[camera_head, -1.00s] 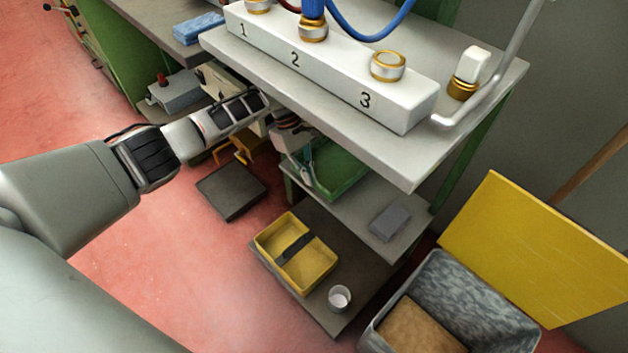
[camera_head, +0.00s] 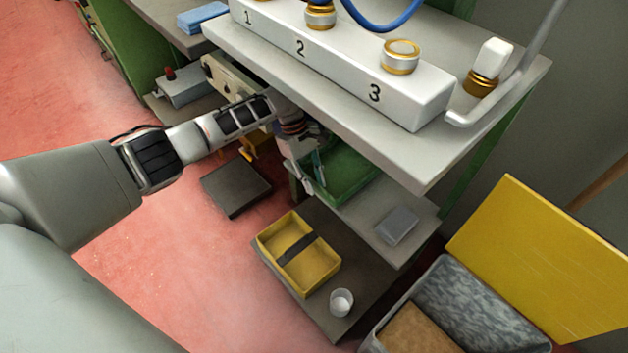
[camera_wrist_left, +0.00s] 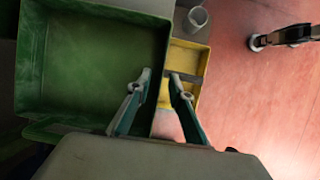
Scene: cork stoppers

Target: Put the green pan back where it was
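The green pan (camera_head: 347,183) is at the middle shelf, under the overhanging worktop, which hides part of it. In the left wrist view the empty green pan (camera_wrist_left: 95,70) fills the left side. My left gripper (camera_head: 316,168) is at the pan's near left side in the head view. In the wrist view the left gripper's fingers (camera_wrist_left: 160,78) are apart, with the pan's right-hand wall between them. A gap shows beside the wall, so they do not look closed on it. My right gripper is in neither view.
The white worktop (camera_head: 420,165) overhangs the arm closely. The middle shelf (camera_head: 375,237) holds a grey block (camera_head: 397,226). Below are a yellow tray (camera_head: 325,272) and a white cup (camera_head: 341,302). A grey bin (camera_head: 460,295) with a yellow lid stands right. Red floor is open at left.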

